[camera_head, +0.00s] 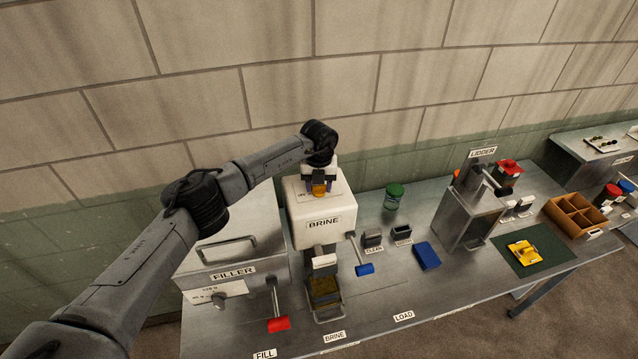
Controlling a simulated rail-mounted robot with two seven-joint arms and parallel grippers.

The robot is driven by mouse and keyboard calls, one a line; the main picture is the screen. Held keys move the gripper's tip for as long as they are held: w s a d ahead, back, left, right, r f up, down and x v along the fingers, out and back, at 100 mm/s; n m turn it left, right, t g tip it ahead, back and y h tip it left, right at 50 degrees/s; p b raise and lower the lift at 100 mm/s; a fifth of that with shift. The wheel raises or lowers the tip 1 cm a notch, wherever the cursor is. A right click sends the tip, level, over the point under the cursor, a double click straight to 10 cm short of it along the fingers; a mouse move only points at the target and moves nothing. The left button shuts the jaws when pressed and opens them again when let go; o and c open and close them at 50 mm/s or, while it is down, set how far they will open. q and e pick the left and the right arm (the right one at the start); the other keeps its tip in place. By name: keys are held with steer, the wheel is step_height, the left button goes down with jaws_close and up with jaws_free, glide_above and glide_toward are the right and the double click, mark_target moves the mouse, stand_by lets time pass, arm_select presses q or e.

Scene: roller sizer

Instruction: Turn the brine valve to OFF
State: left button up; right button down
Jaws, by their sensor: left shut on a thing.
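The white box labelled BRINE (322,209) stands on the metal bench. A small orange-yellow knob (319,189) sits on its top. My left gripper (319,182) reaches down from above and is shut on this knob, with a finger on each side. The fingers partly hide the knob, and I cannot read its OFF marking or tell its position. A blue-handled lever (364,269) hangs at the right of the BRINE box. My right gripper is not in view.
Left of BRINE is the metal FILLER box (233,271) with a red-handled lever (278,323). To the right are a green-lidded jar (394,192), a blue block (427,256), the LIDDER machine (470,212) and a compartment box (576,217). The wall is close behind.

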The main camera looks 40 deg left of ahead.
arm_select(q)
steer(key=shift+n, duration=1)
steer(key=o, duration=0.9)
steer(key=shift+r+b, duration=1.7)
steer(key=shift+r, duration=5.25)
